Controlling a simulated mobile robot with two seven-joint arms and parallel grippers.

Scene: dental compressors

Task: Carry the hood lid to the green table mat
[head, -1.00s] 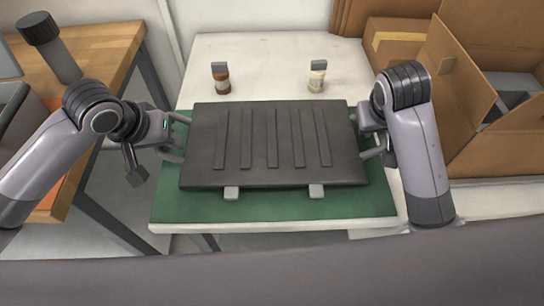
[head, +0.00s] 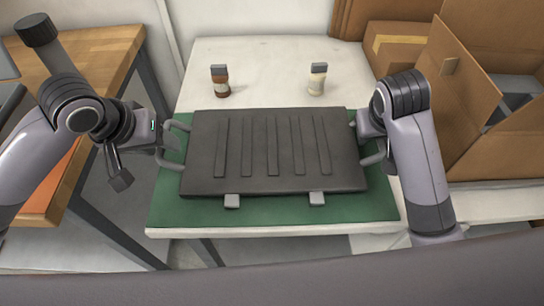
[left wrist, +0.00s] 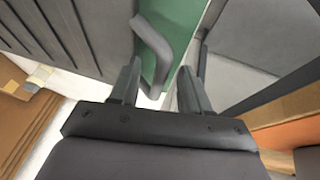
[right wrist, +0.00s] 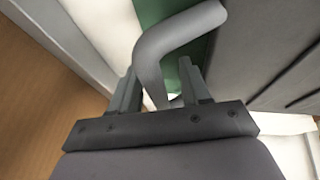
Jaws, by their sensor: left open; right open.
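The dark grey hood lid (head: 275,150), ribbed on top with a bar handle on each side, lies flat over the green table mat (head: 270,212). My left gripper (head: 170,142) is open at the lid's left handle; in the left wrist view that handle (left wrist: 152,45) shows near one finger of the open jaws (left wrist: 158,88). My right gripper (head: 368,140) is at the right handle; in the right wrist view the handle (right wrist: 165,45) passes between the open fingers (right wrist: 160,85). Whether the fingers touch the handles cannot be told.
A brown jar (head: 220,82) and a cream jar (head: 317,80) stand on the white table (head: 265,55) behind the lid. Cardboard boxes (head: 480,140) stand at the right. A wooden bench (head: 110,55) is at the left.

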